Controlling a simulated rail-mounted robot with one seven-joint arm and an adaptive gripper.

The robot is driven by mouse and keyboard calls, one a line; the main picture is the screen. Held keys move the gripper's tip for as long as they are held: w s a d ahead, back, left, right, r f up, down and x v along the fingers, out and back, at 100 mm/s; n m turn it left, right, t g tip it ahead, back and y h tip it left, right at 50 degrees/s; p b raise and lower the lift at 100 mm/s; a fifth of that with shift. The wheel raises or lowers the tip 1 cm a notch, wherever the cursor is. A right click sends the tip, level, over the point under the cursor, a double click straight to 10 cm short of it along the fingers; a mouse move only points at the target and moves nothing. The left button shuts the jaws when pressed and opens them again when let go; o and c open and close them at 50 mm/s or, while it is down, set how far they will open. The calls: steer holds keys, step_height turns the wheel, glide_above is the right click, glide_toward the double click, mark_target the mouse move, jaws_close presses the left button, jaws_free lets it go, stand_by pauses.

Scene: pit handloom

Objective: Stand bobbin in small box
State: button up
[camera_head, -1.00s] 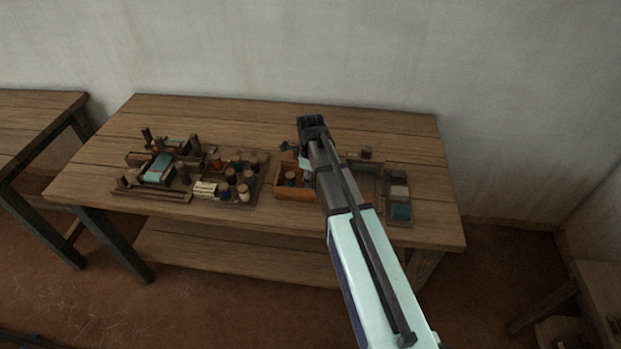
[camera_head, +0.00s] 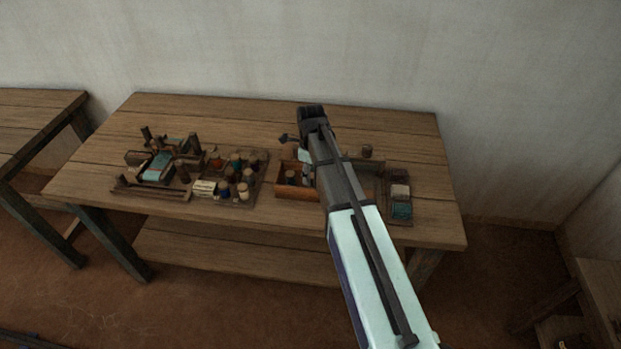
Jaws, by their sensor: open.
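The small box (camera_head: 297,194) is an open orange-brown wooden box near the middle of the table, partly hidden on its right by my arm. A dark brown bobbin-like piece (camera_head: 291,176) shows inside its left part. Several bobbins with coloured thread (camera_head: 244,190) stand upright on a tray left of the box. My gripper (camera_head: 290,141) is above and behind the box. It is open, with a dark finger pointing left, and I see nothing held in it. Part of the gripper is hidden by the arm.
The bobbin tray (camera_head: 262,192) and a cluster of wooden tools with a teal piece (camera_head: 157,167) fill the left. A rack of coloured blocks (camera_head: 400,218) is at the right. The table's back (camera_head: 220,112) is clear.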

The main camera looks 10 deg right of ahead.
step_height(320, 180, up, 10)
steer(key=b, duration=0.2)
steer(key=shift+f, duration=0.2)
